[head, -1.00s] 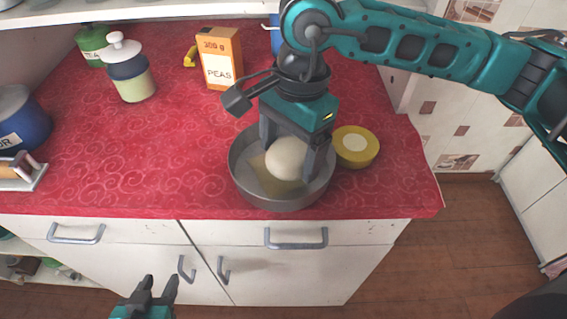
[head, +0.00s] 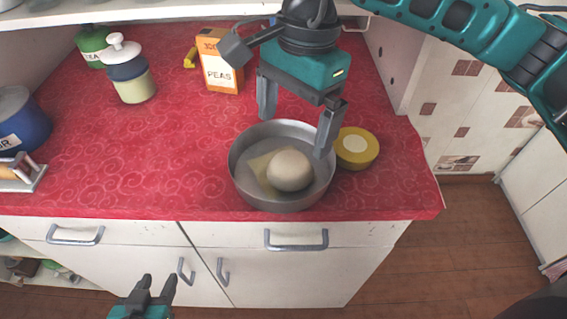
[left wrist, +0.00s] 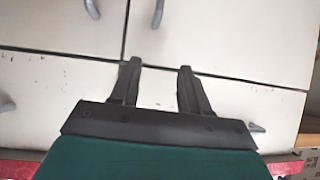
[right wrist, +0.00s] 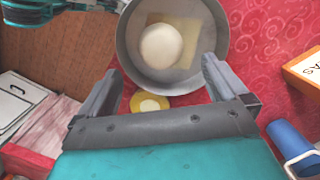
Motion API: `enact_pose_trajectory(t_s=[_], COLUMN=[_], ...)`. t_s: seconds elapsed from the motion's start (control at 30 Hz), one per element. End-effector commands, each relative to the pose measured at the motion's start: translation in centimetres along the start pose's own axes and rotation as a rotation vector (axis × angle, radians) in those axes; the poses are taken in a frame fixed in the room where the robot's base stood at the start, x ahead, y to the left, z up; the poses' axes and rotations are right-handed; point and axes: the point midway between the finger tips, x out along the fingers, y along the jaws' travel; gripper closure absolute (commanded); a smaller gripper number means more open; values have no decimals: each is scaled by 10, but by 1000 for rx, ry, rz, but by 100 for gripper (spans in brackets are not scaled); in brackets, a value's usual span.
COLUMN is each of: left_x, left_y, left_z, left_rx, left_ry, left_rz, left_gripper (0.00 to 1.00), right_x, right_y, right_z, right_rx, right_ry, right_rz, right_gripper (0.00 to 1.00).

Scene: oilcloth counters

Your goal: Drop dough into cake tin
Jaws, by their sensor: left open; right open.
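A round pale ball of dough (head: 290,170) lies inside the round grey cake tin (head: 240,184), partly on a flat yellowish square (head: 262,165) on the tin's floor. The tin stands near the counter's front edge. In the right wrist view the dough (right wrist: 161,46) and tin (right wrist: 221,50) show beyond the fingertips. My right gripper (head: 296,128) is open and empty above the tin, its fingers apart and clear of the dough. My left gripper (head: 159,290) is open and empty, low in front of the cabinet doors; it also shows in the left wrist view (left wrist: 158,72).
A round yellow tub (head: 357,148) stands right beside the tin. A peas box (head: 220,72), a blue-and-cream jar (head: 130,75) and a green canister (head: 93,45) stand further back. The red counter (head: 130,150) is clear left of the tin.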

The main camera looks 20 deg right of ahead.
Motion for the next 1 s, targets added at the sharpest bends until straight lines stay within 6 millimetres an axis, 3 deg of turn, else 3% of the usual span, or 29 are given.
enact_pose_trajectory(t_s=[0.2,0.4,1.0], left_x=[-1,-1,-1], left_y=[0,1,1], left_z=[4,5,5], left_rx=[-1,-1,-1], left_ry=[-6,-9,-8], left_rz=[0,1,2], left_gripper=[54,54,54], right_x=[-46,-68,-71], right_y=[-1,0,0], right_z=[0,0,0], right_rx=[0,-1,-1], right_ry=[1,0,-1], right_rz=[-3,0,1], right_gripper=[0,0,0])
